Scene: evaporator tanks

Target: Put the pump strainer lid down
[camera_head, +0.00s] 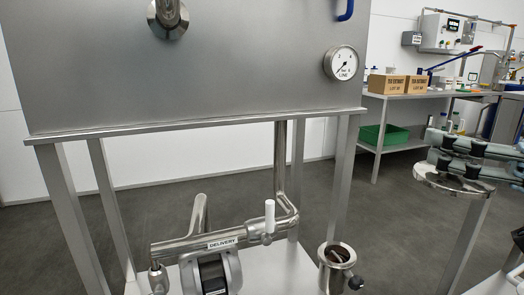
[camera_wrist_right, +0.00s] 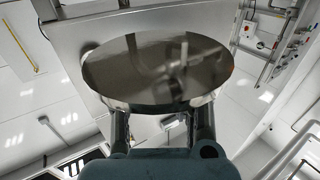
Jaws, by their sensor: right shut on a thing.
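The pump strainer lid (camera_head: 432,183) is a round, shiny metal disc at the right of the head view. My right gripper (camera_head: 460,168) is shut on it, with its dark fingers over the disc. In the right wrist view the lid (camera_wrist_right: 158,68) fills the upper middle, in front of the gripper's two fingers (camera_wrist_right: 163,122). The exact grip point is hidden. The strainer pot (camera_head: 338,256) stands open on the pump skid at the lower middle, dark inside, with a knob at its side. The lid is apart from it, to its upper right. My left gripper is out of view.
A steel tank (camera_head: 190,65) with a pressure gauge (camera_head: 342,63) stands over the pump skid. The delivery pipe (camera_head: 190,245) has a white-handled valve (camera_head: 269,218). A metal post (camera_head: 466,245) shows below the lid. A back bench (camera_head: 410,97) carries cartons (camera_head: 386,84).

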